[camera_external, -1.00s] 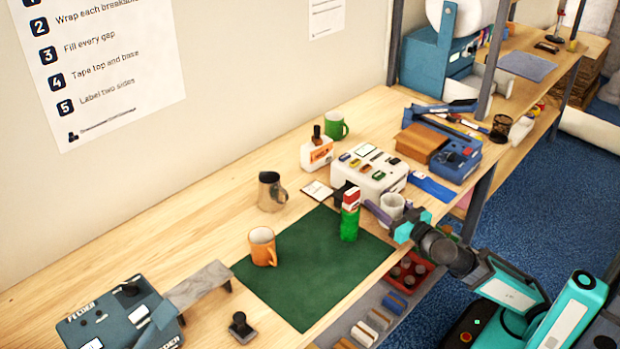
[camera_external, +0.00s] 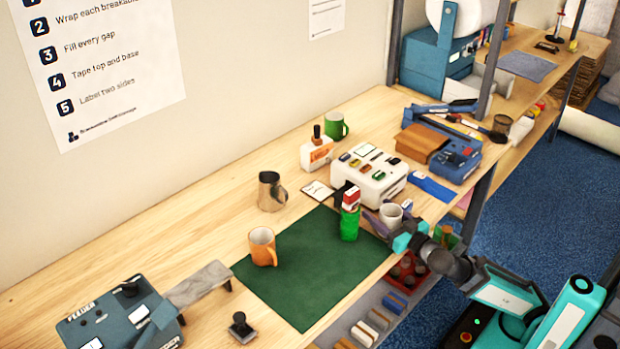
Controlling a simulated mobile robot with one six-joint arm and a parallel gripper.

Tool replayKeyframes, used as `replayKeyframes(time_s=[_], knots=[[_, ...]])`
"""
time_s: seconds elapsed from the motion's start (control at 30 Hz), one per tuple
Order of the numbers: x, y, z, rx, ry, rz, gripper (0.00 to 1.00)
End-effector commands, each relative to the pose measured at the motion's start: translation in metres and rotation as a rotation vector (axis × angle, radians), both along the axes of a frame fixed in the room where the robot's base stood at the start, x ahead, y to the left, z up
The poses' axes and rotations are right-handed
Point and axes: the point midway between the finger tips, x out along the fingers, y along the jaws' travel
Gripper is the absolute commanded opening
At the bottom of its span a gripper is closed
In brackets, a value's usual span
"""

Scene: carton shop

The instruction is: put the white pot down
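The white pot (camera_external: 391,212) is upright at the right corner of the green mat (camera_external: 310,265), between the purple fingers of my gripper (camera_external: 381,219). My gripper reaches in from the right front and looks closed around the pot; one finger shows on its left side, while the other is mostly hidden. The pot's base is hidden by the gripper, so I cannot tell whether it touches the surface.
A green bottle with a red-and-white top (camera_external: 349,215) stands close left of the pot. A white device with coloured buttons (camera_external: 368,176) is behind. An orange mug (camera_external: 263,247) stands on the mat's left. The mat's front middle is clear.

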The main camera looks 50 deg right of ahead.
Motion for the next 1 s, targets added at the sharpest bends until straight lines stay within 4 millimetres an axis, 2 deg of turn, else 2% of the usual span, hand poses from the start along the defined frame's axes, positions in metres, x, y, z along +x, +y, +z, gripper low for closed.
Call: replayKeyframes(time_s=[0.27,0.43,1.0], knots=[[0.000,0.000,0.004,0.000,0.000,0.000,0.61],[-0.008,0.001,0.004,-0.001,0.000,0.000,0.61],[-0.066,0.012,0.000,0.001,0.000,0.002,0.61]])
